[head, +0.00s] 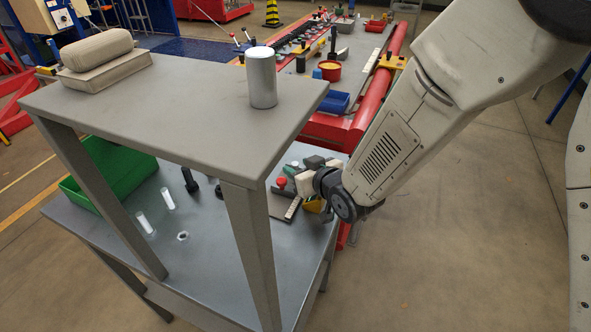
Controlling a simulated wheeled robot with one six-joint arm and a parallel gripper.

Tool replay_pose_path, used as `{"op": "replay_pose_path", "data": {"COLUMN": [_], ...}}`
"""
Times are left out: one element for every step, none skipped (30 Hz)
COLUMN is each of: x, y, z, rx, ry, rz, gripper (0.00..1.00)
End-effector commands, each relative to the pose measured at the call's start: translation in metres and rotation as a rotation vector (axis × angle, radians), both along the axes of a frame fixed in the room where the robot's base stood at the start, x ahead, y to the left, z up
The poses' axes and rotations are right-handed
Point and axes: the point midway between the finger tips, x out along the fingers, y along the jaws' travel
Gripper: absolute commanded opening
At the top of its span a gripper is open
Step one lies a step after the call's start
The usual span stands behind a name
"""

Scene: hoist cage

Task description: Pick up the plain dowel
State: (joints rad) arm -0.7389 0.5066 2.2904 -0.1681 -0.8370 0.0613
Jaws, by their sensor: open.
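A plain, smooth light-grey cylinder (262,80) stands upright on the raised grey top shelf, near its right end. Two small white rods (145,223) and (168,199) are on the lower grey deck. I cannot tell from this view which of these is the plain dowel. My gripper (303,185) is low, over the right end of the lower deck, below the top shelf and to the right of its front leg. It is open, small in view and partly merged with items behind it. I see nothing held.
The top shelf (190,115) and its leg (250,255) stand between my gripper and the white rods. A beige padded block (97,50) lies on the shelf's left end. A green bin (110,170), dark pegs (189,180) and small parts crowd the deck. Floor at right is clear.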

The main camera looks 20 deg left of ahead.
Motion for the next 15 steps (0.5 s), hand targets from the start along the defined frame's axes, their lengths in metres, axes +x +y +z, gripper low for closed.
{"op": "replay_pose_path", "data": {"x": [0.0014,0.0019,0.0022,0.0023,0.0022,0.0022,0.0020,0.0021,0.0020,0.0021,0.0021,0.0021,0.0021,0.0020,0.0021], "y": [0.0020,0.0026,0.0029,0.0030,0.0030,0.0029,0.0029,0.0028,0.0029,0.0028,0.0028,0.0028,0.0028,0.0027,0.0026], "z": [-0.0011,-0.0013,-0.0013,-0.0013,-0.0012,-0.0012,-0.0011,-0.0011,-0.0011,-0.0011,-0.0011,-0.0011,-0.0011,-0.0011,-0.0011], "rx": [0.000,0.000,0.000,0.000,0.000,0.000,0.000,0.000,0.000,0.000,0.000,0.000,0.000,0.000,0.000], "ry": [0.000,0.000,0.000,0.000,0.000,0.000,0.000,0.000,0.000,0.000,0.000,0.000,0.000,0.000,0.000], "rz": [0.000,0.000,0.000,0.000,0.000,0.000,0.000,0.000,0.000,0.000,0.000,0.000,0.000,0.000,0.000], "gripper": [0.43,0.43,0.43,0.43,0.43,0.43,0.43,0.43,0.32,0.24,0.16,0.04,0.00,0.00,0.00]}}
